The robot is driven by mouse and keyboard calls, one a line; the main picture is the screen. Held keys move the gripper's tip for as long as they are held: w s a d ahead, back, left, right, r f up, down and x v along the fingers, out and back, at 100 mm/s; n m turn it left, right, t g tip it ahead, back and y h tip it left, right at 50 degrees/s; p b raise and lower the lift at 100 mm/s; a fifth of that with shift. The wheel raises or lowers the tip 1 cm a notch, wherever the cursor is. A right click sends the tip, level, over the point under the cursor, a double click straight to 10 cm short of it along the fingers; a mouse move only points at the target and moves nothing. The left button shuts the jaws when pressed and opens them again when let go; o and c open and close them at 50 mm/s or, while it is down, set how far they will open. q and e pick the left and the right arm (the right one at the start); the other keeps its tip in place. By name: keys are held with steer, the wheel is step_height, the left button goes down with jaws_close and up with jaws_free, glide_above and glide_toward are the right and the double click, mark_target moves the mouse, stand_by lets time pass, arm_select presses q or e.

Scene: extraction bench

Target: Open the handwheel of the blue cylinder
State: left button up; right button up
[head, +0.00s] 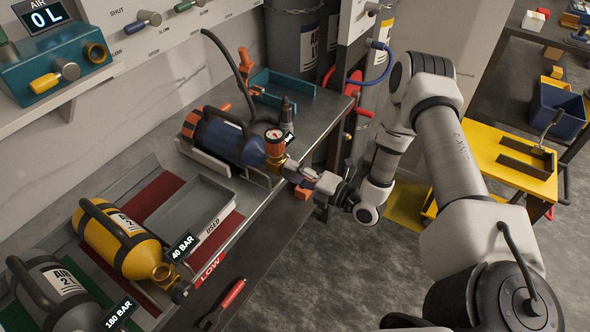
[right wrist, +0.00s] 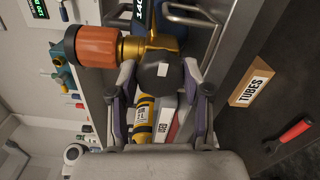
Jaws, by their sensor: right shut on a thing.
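The blue cylinder (head: 222,142) lies on its side in a grey cradle on the bench, its brass valve (head: 276,152) toward my right arm. An orange-bodied gauge (head: 274,136) sits on the valve; it also shows in the right wrist view (right wrist: 92,46). The dark round handwheel (right wrist: 160,72), with a white mark, sits at the valve's end. My right gripper (head: 294,168) is at the valve end, its fingers on either side of the handwheel, shut on it. In the head view the fingers mostly hide the handwheel. My left gripper is not in view.
A yellow cylinder (head: 122,240) and a dark grey cylinder (head: 62,290) lie at the lower left. A grey tray (head: 190,212) marked USED is between. A TUBES box (right wrist: 250,84) is close to the gripper.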

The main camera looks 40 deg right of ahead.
steer(key=shift+n, duration=0.3)
steer(key=o, duration=1.2)
steer(key=shift+c, duration=0.2)
steer(key=v, duration=1.2)
steer(key=shift+f, duration=0.1)
